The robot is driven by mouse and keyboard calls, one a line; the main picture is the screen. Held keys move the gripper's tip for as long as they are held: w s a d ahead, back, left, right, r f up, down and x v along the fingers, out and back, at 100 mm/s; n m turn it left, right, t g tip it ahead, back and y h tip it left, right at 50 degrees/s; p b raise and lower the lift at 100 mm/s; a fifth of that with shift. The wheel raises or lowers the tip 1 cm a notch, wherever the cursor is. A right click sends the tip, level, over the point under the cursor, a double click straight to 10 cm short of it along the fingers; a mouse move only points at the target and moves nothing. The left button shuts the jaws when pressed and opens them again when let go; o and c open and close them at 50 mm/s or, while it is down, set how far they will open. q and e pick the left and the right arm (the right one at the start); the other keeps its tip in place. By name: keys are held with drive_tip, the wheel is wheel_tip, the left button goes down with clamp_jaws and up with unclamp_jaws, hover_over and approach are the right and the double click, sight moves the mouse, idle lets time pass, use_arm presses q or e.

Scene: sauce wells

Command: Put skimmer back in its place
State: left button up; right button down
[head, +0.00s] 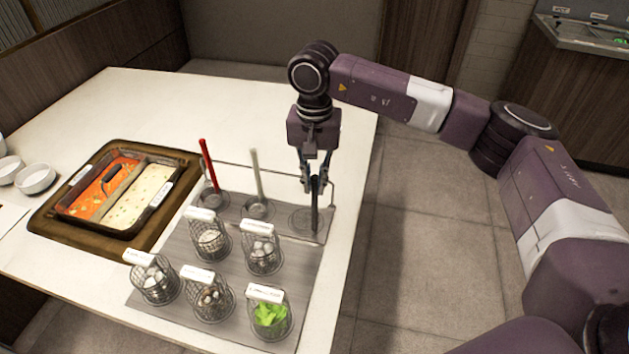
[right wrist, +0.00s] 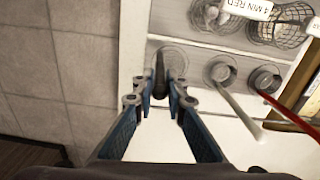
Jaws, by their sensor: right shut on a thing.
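The skimmer with a dark handle (head: 314,219) stands upright at the right end of the utensil rack (head: 331,196). My right gripper (head: 313,182) is shut on its handle from above. The right wrist view shows the dark handle (right wrist: 160,75) between my fingertips (right wrist: 160,97), with a round mesh shape (right wrist: 174,54) around its lower end. I cannot tell whether the skimmer's head rests on the grey base. A red-handled ladle (head: 207,165) and a pale-handled ladle (head: 257,175) stand to its left in the same rack. My left gripper is not in view.
Several labelled wire baskets of food, one with green leaves (head: 269,315), stand in front of the rack. A divided soup pot (head: 150,213) sits in a brown tray (head: 47,222) at left. White bowls (head: 36,177) are farther left. The table's back (head: 230,110) is clear.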

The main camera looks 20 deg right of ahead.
drive_tip(key=shift+f, duration=0.2)
drive_tip(key=shift+s, duration=0.1)
drive_tip(key=c, duration=1.1)
unclamp_jaws()
drive_tip(key=shift+r, duration=0.1)
drive_tip(key=shift+r+p, duration=0.45)
drive_tip(key=shift+r, duration=1)
wheel_tip(320, 180, up, 8)
drive_tip(key=p, duration=0.4)
